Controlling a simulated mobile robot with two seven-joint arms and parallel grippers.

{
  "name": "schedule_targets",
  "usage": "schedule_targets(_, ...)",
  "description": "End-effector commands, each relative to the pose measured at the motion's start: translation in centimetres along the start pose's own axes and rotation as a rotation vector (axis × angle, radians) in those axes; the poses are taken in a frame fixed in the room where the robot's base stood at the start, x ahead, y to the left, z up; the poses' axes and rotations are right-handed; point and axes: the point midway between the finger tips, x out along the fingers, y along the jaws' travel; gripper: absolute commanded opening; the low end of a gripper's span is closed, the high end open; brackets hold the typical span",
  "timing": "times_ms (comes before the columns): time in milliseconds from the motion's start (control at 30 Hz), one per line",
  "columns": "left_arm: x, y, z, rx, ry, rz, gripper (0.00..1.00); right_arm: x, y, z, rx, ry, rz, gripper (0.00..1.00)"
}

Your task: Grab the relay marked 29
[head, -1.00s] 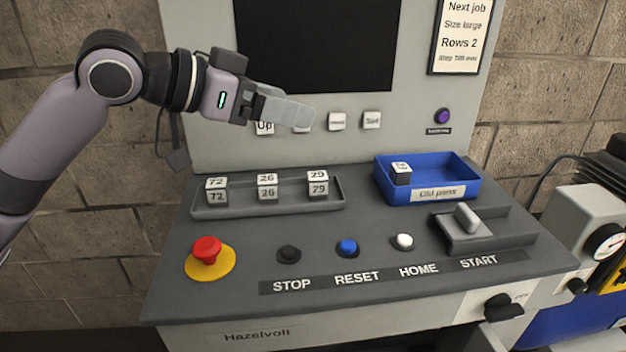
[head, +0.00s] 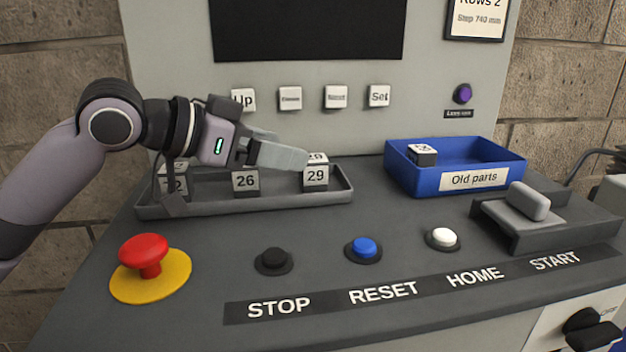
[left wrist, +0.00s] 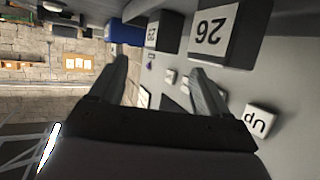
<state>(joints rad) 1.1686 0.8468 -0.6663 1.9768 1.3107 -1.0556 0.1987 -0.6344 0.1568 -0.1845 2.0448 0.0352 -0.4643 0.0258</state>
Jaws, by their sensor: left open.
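The relay marked 29 (head: 317,177) is a small dark cube with white labels. It stands at the right end of the grey tray (head: 285,203). In the left wrist view it shows ahead of my fingers as a dark block (left wrist: 165,34). My left gripper (head: 300,158) is open and empty, its fingertips close to the relay's upper left and covering part of its top label. Whether they touch it I cannot tell. Relay 26 (head: 246,181) stands left of it, also seen in the left wrist view (left wrist: 213,34). Relay 72 (head: 178,184) is partly hidden by my arm.
A blue bin (head: 412,175) labelled "Old parts" holds one cube (head: 422,154). Black, blue and white buttons, a red emergency knob (head: 146,252) and a grey lever (head: 528,202) are on the panel. White keys line the upright wall behind the tray.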

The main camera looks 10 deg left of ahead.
Motion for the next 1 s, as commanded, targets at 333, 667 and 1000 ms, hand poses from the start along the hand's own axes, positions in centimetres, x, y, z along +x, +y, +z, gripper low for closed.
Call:
schedule_targets(333, 4.8, 0.1, 0.2, 0.0, 0.0, 0.002, 0.77, 0.3, -0.3, 0.0, -0.008, 0.009, -0.007, 0.43)
schedule_targets(667, 5.6, 0.1, 0.1, 0.001, -0.001, 0.001, 0.77, 0.4, -0.6, -0.8, -0.006, 0.025, -0.01, 0.43)
schedule_targets(1000, 5.5, 0.1, 0.1, 0.0, -0.001, 0.001, 0.2, 0.5, -0.6, -0.6, -0.005, 0.024, -0.011, 0.43)
